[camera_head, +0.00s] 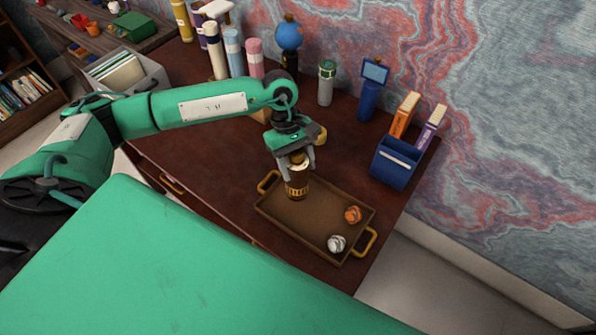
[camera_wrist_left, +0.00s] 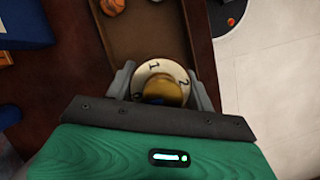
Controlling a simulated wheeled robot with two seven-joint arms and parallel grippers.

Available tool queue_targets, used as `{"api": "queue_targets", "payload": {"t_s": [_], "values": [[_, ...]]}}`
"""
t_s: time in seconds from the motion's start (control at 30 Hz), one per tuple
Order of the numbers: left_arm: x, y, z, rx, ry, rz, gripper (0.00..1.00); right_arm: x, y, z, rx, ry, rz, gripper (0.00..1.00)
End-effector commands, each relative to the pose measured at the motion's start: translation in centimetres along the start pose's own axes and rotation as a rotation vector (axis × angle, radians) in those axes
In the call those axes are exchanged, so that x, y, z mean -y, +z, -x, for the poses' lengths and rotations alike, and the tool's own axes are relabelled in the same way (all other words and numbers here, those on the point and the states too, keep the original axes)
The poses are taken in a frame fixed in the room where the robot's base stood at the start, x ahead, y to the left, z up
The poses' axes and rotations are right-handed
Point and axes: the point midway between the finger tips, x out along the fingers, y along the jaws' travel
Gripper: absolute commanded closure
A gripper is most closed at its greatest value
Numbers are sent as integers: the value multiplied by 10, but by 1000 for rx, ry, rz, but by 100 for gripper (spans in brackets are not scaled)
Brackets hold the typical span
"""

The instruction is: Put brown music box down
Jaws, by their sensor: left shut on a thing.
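The brown music box (camera_head: 297,182) is a small dark brown cylinder with a gold patterned band. My left gripper (camera_head: 296,172) is shut on it from above, at the left end of the brown tray (camera_head: 318,213). In the left wrist view the music box (camera_wrist_left: 160,75) shows a pale top with numbers and a gold knob, between the two fingers of my left gripper (camera_wrist_left: 160,88). I cannot tell whether its base touches the tray. My right gripper is not in view.
The tray has gold handles and holds an orange ball (camera_head: 353,214) and a white-grey ball (camera_head: 337,243) at its right end. A blue holder (camera_head: 396,163) stands right of clear desk. Several bottles and a blue globe (camera_head: 289,35) line the back.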

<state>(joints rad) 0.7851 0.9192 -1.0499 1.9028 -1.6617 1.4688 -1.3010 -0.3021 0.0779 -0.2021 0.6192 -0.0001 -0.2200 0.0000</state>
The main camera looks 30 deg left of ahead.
Motion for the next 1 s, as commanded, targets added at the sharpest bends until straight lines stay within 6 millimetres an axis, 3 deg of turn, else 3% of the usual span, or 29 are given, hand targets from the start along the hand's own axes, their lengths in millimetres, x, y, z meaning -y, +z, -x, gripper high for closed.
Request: {"api": "queue_targets", "payload": {"t_s": [0.23,0.5,0.87,0.9,1.0], "values": [[0,-7,-16,1,0,1,94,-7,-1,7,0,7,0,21],[0,-20,-48,1,0,3,94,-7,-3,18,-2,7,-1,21],[0,-22,-53,0,1,1,94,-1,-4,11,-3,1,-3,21],[0,-22,-51,0,0,2,38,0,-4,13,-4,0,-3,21],[0,-22,-51,0,0,2,24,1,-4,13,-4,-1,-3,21]]}}
